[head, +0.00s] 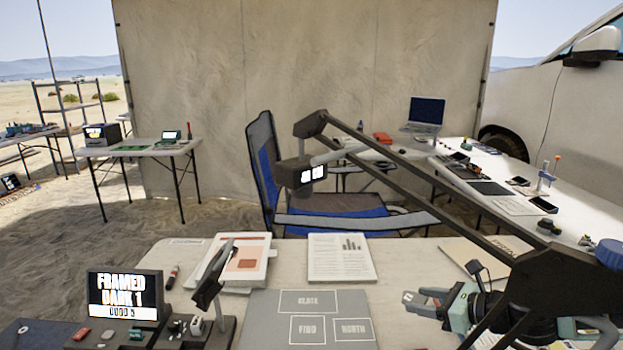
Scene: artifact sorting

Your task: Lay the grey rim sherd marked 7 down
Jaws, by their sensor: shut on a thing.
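My gripper (422,303) reaches in from the lower right, just right of the grey board (264,325). Its jaws point left and are shut on a small grey piece, taken as the grey rim sherd (407,297), at their tips. The piece is tiny in this view and its number cannot be read. The board has outlined boxes, two of them reading FIND and NORTH, and the boxes look empty. Whether the gripper touches the table cannot be told.
A clipboard (243,259) and a printed sheet (340,257) lie behind the board. A lamp's dark arm (440,190) crosses above the right side. Bare table shows between board and gripper.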

